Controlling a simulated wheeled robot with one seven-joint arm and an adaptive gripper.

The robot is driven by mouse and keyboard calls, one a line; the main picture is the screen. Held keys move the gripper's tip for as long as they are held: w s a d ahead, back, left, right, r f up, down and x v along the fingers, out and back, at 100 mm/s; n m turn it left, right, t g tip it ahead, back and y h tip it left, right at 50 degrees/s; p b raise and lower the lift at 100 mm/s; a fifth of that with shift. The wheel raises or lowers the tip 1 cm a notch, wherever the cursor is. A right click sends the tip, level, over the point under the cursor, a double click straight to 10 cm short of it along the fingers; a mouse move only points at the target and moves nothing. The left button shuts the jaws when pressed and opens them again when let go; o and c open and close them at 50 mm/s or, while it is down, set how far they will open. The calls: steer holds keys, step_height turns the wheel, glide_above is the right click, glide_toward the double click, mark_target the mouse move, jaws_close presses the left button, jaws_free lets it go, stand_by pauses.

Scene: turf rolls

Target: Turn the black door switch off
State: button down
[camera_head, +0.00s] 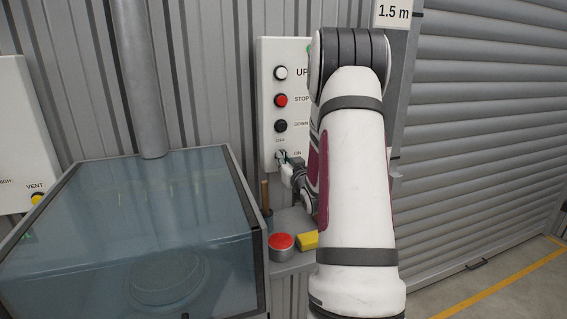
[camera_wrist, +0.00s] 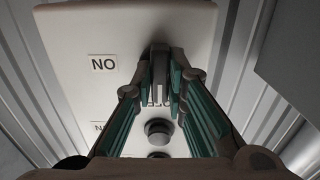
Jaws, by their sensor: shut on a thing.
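The white door panel (camera_head: 268,75) is on the corrugated wall, with UP, STOP and DOWN buttons above the switch. The black door switch (camera_wrist: 160,64) is at its lower end, between my fingertips in the wrist view. My gripper (camera_wrist: 161,88) is shut on the switch handle, which looks roughly in line with the panel's length. The ON label (camera_wrist: 103,64) shows beside it, upside down. The OFF label is partly hidden between the fingers. In the head view my gripper (camera_head: 287,165) is at the panel's lower edge, and it hides the switch.
The black DOWN button (camera_wrist: 158,131) is close to my fingers. Below the panel, a small shelf (camera_head: 288,262) bears a round red thing (camera_head: 281,245) and a yellow block (camera_head: 308,240). A glass-topped box (camera_head: 130,220) stands left; a roller door (camera_head: 480,150) is right.

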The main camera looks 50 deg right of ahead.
steer(key=shift+f, duration=0.1)
stand_by(0.3)
steer(key=c, duration=1.6)
jaws_free()
steer(key=v, duration=1.2)
steer(key=shift+s+d, duration=0.1)
steer(key=shift+s, duration=0.05)
